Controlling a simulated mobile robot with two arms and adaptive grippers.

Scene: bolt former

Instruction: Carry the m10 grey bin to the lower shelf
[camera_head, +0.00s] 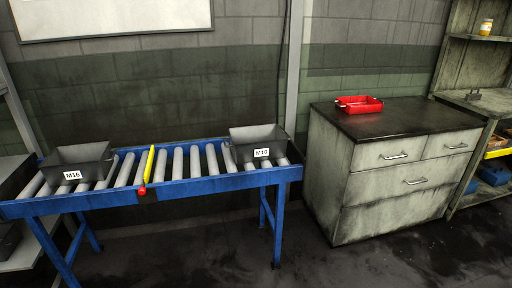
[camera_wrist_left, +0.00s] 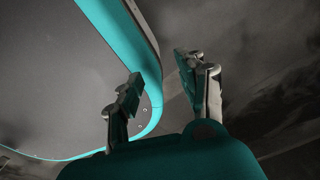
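The grey M10 bin (camera_head: 256,140) sits on the right end of the blue roller conveyor (camera_head: 180,188), its white label facing me. A similar grey bin (camera_head: 76,158) marked M16 sits on the left end. My left gripper (camera_wrist_left: 158,80) shows in the left wrist view with its two fingers apart and nothing between them. Neither gripper shows in the head view, so both are away from the M10 bin in that picture. A shelf unit at the left edge has a low, light shelf (camera_head: 30,256); which shelf is the task's lower one I cannot tell.
A yellow divider (camera_head: 149,166) with a red knob stands between the bins. A grey cabinet (camera_head: 395,180) with a red tray (camera_head: 360,104) stands to the right. Another shelf unit (camera_head: 472,65) holds small items at the right edge. Floor in front of the cabinet is clear.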

